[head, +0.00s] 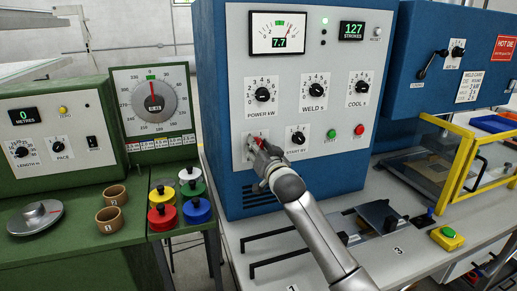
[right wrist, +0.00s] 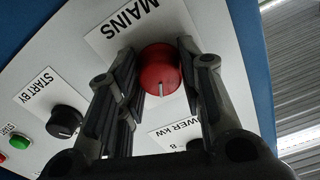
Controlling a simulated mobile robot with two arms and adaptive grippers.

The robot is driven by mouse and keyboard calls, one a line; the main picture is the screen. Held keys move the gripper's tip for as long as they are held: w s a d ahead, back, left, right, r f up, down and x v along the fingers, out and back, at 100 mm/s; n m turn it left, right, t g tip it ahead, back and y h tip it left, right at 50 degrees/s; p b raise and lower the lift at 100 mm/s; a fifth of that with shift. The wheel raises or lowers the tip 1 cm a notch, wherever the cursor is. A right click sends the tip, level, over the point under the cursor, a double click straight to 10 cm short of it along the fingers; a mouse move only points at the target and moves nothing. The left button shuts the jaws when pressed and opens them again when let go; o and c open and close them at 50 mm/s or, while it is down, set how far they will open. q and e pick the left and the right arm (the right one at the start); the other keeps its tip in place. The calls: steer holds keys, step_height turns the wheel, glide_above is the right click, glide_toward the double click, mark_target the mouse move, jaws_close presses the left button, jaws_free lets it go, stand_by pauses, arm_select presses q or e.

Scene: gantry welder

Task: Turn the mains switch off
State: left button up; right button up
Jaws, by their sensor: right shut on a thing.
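The mains switch is a red round knob (right wrist: 160,68) with a light mark on its face, beside the MAINS label (right wrist: 122,22) in the right wrist view. The mark points toward the bottom of that view, on the side of the POWER kW label. In the head view, the knob is mostly hidden by my right gripper (head: 258,152), low on the left of the blue welder's white panel (head: 305,85). My right gripper is shut on the knob, with a finger on each side of it. My left gripper is out of view.
The START BY knob (head: 298,138), green button (head: 331,133) and red button (head: 359,129) sit right of the switch. The POWER KW knob (head: 262,94) is above it. The display lights are lit, and the meter (head: 278,32) reads 7.7.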

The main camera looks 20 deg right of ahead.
steer(key=shift+n+p, duration=1.7)
steer(key=shift+n, duration=4)
steer(key=o, duration=1)
steer(key=shift+s, duration=0.15)
steer(key=s, duration=1.1)
steer(key=shift+s+d, duration=0.25)
steer(key=shift+s, duration=0.15)
